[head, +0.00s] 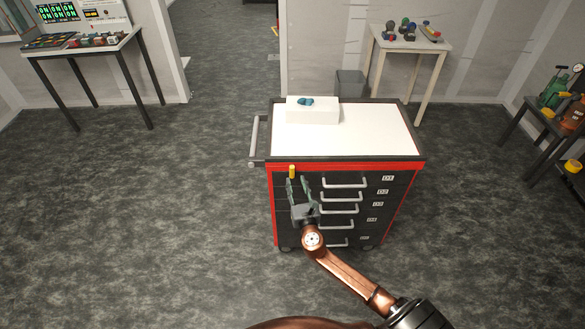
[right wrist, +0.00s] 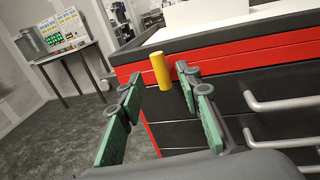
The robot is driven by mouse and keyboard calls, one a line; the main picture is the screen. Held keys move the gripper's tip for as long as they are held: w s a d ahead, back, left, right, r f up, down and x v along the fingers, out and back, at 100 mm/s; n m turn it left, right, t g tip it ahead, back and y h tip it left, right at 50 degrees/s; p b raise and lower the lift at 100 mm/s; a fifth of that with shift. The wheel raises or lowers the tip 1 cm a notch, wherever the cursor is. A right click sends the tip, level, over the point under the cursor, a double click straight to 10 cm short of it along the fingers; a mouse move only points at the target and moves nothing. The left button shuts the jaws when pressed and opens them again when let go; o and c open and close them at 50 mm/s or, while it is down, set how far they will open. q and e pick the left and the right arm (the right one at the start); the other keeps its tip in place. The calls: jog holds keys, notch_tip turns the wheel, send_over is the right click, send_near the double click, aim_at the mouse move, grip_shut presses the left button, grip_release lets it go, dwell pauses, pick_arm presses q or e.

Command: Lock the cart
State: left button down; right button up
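The cart (head: 421,163) stands in the middle of the head view, red and black with a white top and several labelled drawers with silver handles. All the drawers in view look closed. A yellow cylindrical knob (head: 292,172) sticks out at the upper left of its front; it also shows in the right wrist view (right wrist: 161,72). My right gripper (head: 299,182) is open in front of the cart's upper left front. In the right wrist view its green-padded fingers (right wrist: 160,100) stand apart, with the knob between and beyond them. I cannot tell if they touch it. My left gripper is not in view.
A white box (head: 313,114) with small blue items on it sits on the cart top. A side handle (head: 254,138) juts out left of the cart. Tables stand at the back left (head: 90,48), back right (head: 408,46) and far right. The floor around the cart is clear.

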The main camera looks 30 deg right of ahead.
aim_at(292, 171)
jog(key=x, duration=0.3)
jog(key=b+x, duration=0.1)
jog(key=x, duration=0.3)
jog(key=shift+a+r, duration=0.1)
jog(key=shift+r, duration=0.15)
jog(key=shift+w+d, duration=0.2)
jog(key=shift+w, duration=0.2)
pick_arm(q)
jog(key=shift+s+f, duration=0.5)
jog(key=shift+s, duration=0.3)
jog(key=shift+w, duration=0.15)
pick_arm(e)
grip_shut()
